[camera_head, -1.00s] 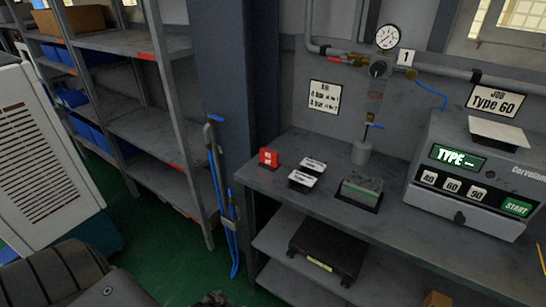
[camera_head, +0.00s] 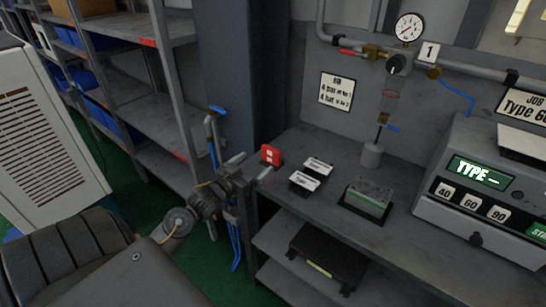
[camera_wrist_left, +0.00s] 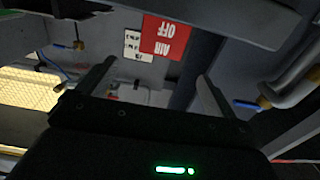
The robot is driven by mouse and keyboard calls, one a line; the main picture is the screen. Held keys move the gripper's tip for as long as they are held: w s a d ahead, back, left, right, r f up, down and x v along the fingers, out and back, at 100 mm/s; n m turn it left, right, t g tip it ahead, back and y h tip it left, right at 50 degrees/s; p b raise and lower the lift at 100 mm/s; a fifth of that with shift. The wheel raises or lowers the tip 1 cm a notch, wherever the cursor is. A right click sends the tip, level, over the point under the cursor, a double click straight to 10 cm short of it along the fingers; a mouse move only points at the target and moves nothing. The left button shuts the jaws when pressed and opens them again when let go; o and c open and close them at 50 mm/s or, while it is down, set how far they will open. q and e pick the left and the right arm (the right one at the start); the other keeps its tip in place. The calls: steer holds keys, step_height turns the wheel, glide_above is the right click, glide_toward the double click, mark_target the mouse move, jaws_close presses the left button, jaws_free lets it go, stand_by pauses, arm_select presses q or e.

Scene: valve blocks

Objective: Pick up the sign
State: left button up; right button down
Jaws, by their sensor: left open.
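The sign is a small red plate (camera_head: 271,156) standing at the left end of the grey bench. In the left wrist view the red sign (camera_wrist_left: 165,38) reads "AIR OFF" upside down, in white letters. My left gripper (camera_head: 253,165) is just left of the sign, its two fingers pointing toward it. The fingers are apart with nothing between them. In the left wrist view the open fingers (camera_wrist_left: 158,70) have the sign ahead of them, between their directions. My right gripper is in neither view.
A blue hose (camera_head: 236,245) hangs by the bench's left end. Metal shelves (camera_head: 150,105) stand left.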

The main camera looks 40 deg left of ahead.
mark_target(270, 152)
arm_select(q)
steer(key=w, duration=0.2)
steer(key=shift+w+a+f, duration=0.1)
steer(key=shift+w, duration=0.2)
steer(key=shift+w+f, duration=0.1)
steer(key=shift+w, duration=0.15)
steer(key=shift+w+r, duration=0.1)
steer(key=shift+r, duration=0.1)
steer(key=w+p, duration=0.2)
steer(key=w, duration=0.3)
steer(key=shift+s, duration=0.1)
steer(key=c, duration=1.1)
